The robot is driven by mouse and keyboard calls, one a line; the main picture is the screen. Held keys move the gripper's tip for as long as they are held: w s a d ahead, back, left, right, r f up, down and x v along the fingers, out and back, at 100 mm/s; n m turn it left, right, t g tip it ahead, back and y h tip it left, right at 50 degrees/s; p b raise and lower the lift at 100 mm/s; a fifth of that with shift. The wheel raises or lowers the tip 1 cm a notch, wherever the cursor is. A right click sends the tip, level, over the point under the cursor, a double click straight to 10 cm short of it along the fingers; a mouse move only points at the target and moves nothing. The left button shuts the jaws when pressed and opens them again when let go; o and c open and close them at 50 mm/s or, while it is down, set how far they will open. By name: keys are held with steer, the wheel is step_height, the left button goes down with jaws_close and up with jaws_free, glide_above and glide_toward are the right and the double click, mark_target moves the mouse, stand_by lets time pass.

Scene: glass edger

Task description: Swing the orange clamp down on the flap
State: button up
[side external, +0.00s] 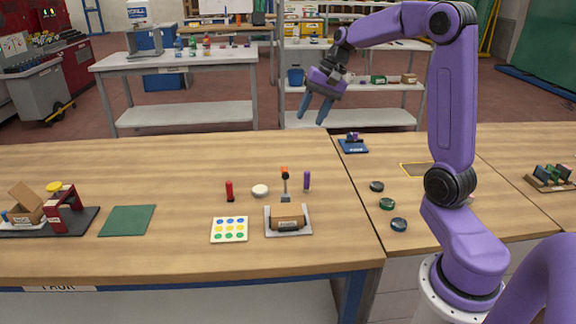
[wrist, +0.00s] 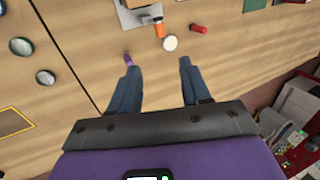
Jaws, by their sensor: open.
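The orange clamp (side external: 285,170) stands upright on a grey post at the back edge of a grey plate (side external: 301,233). A brown carton (side external: 287,223) with a pale label lies on that plate, in front of the clamp; I cannot clearly make out its flap. In the wrist view the orange clamp (wrist: 159,29) shows at the top, beyond my fingertips, with the grey plate (wrist: 130,18) partly cut off. My gripper (side external: 312,117) is open and empty, high above the back of the table, behind and above the clamp. The wrist view shows its two fingers (wrist: 157,75) apart.
A dotted card (side external: 229,230) and a green mat (side external: 127,220) lie further left. The air around my gripper is free.

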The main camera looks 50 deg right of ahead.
mark_target(286, 169)
steer(key=x, duration=1.7)
steer(key=shift+a, duration=0.15)
steer(key=shift+r, duration=0.1)
jaws_close()
